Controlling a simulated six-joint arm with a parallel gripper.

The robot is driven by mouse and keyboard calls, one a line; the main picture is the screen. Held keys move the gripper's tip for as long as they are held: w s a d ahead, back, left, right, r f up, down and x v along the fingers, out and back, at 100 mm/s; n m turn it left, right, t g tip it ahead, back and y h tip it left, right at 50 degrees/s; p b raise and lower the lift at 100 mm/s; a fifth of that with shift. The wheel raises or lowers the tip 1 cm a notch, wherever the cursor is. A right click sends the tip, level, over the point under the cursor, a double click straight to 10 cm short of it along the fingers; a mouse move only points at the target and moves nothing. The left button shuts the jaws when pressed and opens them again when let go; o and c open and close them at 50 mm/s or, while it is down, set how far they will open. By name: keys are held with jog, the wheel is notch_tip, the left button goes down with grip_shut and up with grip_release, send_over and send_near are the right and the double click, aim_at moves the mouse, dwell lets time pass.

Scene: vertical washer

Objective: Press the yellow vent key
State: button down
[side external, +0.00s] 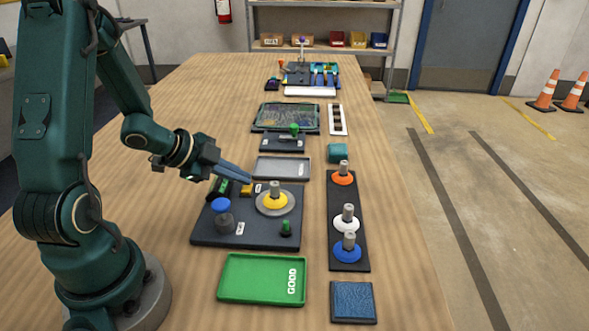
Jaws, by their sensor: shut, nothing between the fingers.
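The small yellow key (246,191) stands at the back of the dark fixture plate (262,240), with a small white label just right of it. My gripper (249,180) is shut and empty, reaching in from the left. Its blue-grey fingertips are just above the yellow key in this view. I cannot tell whether they touch it. A yellow washer (275,201) sits around a grey post on a round grey disc, right of the key.
A blue knob (221,205), a green knob (286,228) and a dark cylinder with green (218,187) share the plate. A rack (348,235) holds orange, white and blue washers. A green tray (262,279) lies in front, a grey tray (282,168) behind.

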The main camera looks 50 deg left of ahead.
aim_at(241, 191)
jog(key=shift+f, duration=0.45)
dwell(0.4)
jog(key=shift+r, duration=0.95)
jog(key=shift+r, duration=2.5)
